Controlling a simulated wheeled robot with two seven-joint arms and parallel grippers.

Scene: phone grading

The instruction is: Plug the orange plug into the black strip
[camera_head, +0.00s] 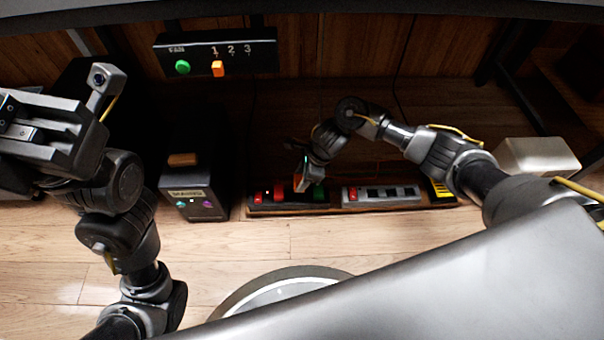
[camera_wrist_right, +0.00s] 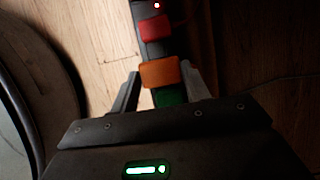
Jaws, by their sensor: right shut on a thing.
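The black strip (camera_head: 293,202) lies on a wooden base on the floor, mid-view in the head view. A red plug (camera_head: 279,190) and a green plug (camera_head: 319,193) sit on it. The orange plug (camera_wrist_right: 160,72) is between the fingers of my right gripper (camera_wrist_right: 161,88), over the strip and between the red plug (camera_wrist_right: 155,28) and the green plug (camera_wrist_right: 168,97). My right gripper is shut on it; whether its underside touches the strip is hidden. My left gripper (camera_head: 30,128) is raised at the upper left, away from the strip; its jaw gap is unclear.
A grey strip (camera_head: 380,194) lies right of the black strip, with a yellow piece (camera_head: 440,189) beyond. A dark box (camera_head: 193,203) with coloured buttons stands to the left.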

